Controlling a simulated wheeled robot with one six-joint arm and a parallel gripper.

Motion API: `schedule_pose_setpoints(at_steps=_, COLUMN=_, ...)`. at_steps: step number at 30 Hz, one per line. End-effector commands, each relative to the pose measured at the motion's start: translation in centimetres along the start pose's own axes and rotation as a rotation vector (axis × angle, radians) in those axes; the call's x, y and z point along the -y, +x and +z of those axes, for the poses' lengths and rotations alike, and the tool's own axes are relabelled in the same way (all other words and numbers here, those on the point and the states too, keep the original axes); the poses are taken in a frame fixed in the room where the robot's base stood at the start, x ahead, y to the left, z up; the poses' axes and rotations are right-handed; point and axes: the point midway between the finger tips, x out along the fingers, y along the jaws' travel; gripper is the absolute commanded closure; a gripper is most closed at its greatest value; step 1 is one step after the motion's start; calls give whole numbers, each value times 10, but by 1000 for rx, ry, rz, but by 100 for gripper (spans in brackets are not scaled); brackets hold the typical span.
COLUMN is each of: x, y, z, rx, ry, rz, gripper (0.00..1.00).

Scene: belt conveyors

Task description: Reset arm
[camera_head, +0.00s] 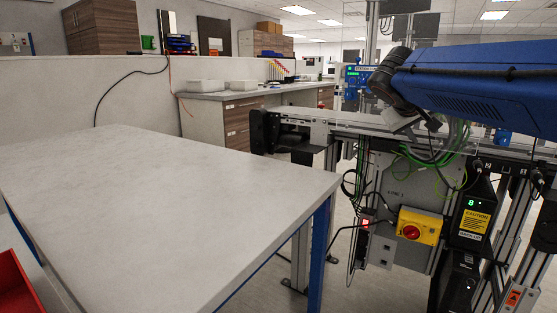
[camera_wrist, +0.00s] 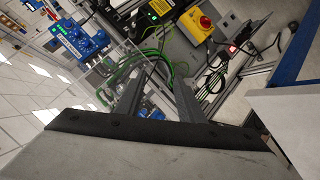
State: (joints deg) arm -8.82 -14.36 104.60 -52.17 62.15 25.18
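My blue arm reaches in from the right in the head view and bends down at a dark joint. My gripper (camera_wrist: 158,73) shows in the wrist view as two dark grey fingers with a clear gap between them. It is open, and I see nothing held in it. Green cables and conveyor parts lie beyond the fingertips; I cannot tell how far away. In the head view the arm's end is over the conveyor frame (camera_head: 345,122), and the fingers are hard to make out there.
A bare grey table (camera_head: 160,200) with blue legs fills the left. A yellow switch box with a red knob (camera_head: 418,227) and loose cables are on the conveyor frame. A red bin (camera_head: 14,285) is at lower left. A counter with trays (camera_head: 207,86) stands behind.

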Motion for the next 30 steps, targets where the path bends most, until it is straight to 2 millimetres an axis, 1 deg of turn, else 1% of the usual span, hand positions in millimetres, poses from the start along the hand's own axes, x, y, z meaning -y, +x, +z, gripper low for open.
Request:
schedule_pose_setpoints(at_steps=1, x=4, y=-2, z=30, rx=27, ry=-1, rz=-40, gripper=65)
schedule_pose_setpoints(at_steps=2, x=10, y=-3, z=46, rx=44, ry=-3, rz=-67, gripper=65)
schedule_pose_setpoints(at_steps=3, x=16, y=-5, z=67, rx=64, ry=-3, rz=-102, gripper=65)
schedule_pose_setpoints(at_steps=5, x=27, y=-8, z=100, rx=94, ry=-3, rz=-155, gripper=65)
schedule_pose_setpoints(at_steps=6, x=34, y=-10, z=121, rx=113, ry=-4, rz=-190, gripper=65)
schedule_pose_setpoints(at_steps=8, x=46, y=-14, z=153, rx=139, ry=-1, rz=-243, gripper=65)
schedule_pose_setpoints(at_steps=9, x=54, y=-17, z=174, rx=155, ry=1, rz=-278, gripper=65)
schedule_pose_setpoints(at_steps=11, x=67, y=-22, z=204, rx=177, ry=8, rz=-330, gripper=65)
schedule_pose_setpoints(at_steps=12, x=77, y=-26, z=225, rx=193, ry=13, rz=-366, gripper=65)
schedule_pose_setpoints(at_steps=14, x=91, y=-31, z=255, rx=213, ry=22, rz=-418, gripper=65)
schedule_pose_setpoints(at_steps=15, x=100, y=-35, z=275, rx=225, ry=29, rz=-452, gripper=65)
schedule_pose_setpoints(at_steps=17, x=115, y=-41, z=303, rx=241, ry=41, rz=-503, gripper=65)
schedule_pose_setpoints(at_steps=18, x=125, y=-45, z=321, rx=251, ry=49, rz=-536, gripper=65)
schedule_pose_setpoints(at_steps=21, x=146, y=-53, z=358, rx=271, ry=71, rz=-606, gripper=65)
schedule_pose_setpoints(at_steps=24, x=163, y=-59, z=384, rx=281, ry=89, rz=-657, gripper=65)
schedule_pose_setpoints(at_steps=27, x=173, y=-63, z=399, rx=287, ry=101, rz=-687, gripper=65)
schedule_pose_setpoints(at_steps=30, x=177, y=-64, z=405, rx=290, ry=106, rz=-700, gripper=65)
